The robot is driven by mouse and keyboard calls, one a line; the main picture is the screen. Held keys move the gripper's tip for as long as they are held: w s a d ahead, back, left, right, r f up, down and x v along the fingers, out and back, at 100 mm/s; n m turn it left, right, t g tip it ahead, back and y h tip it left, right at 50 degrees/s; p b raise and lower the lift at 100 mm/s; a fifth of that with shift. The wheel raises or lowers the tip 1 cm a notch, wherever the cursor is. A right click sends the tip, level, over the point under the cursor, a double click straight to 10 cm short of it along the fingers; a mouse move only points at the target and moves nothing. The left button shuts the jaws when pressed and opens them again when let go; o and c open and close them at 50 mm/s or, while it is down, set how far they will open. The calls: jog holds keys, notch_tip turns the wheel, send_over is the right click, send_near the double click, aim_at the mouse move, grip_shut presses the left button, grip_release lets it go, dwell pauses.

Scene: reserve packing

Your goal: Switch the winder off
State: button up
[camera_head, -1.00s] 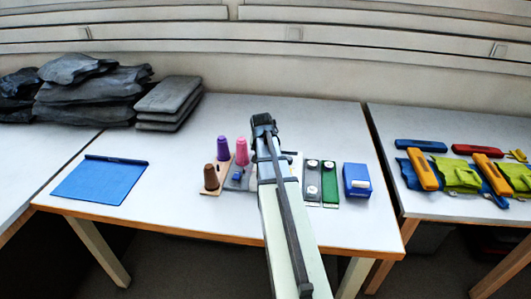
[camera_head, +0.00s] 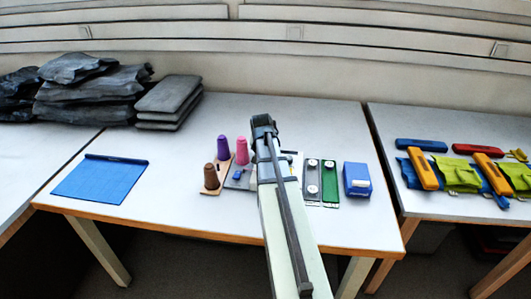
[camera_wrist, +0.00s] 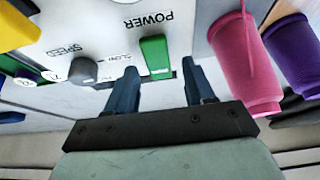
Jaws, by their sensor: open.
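The winder's pale panel (camera_wrist: 100,25) fills the upper left of the wrist view, its lettering upside down. The green rocker marked POWER (camera_wrist: 155,56) stands near the panel's edge. A grey knob marked SPEED (camera_wrist: 83,70) is left of it. My gripper (camera_wrist: 160,78) is open and empty, its two dark fingertips on either side of the green rocker's position in the picture. I cannot tell whether they touch anything. In the head view my gripper and arm hide most of the winder; its grey end with a blue part (camera_head: 238,177) shows left of the arm.
Pink (camera_wrist: 245,60) and purple (camera_wrist: 295,55) thread spools stand close to the right finger. A brown spool (camera_head: 210,177) shares their wooden board. Right of my arm lie black and green strips (camera_head: 329,178) and a blue box (camera_head: 357,179). A blue mat (camera_head: 100,180) lies left.

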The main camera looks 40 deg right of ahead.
jog(key=v, duration=1.3)
jog(key=shift+r, duration=0.35)
jog(key=shift+a, duration=0.1)
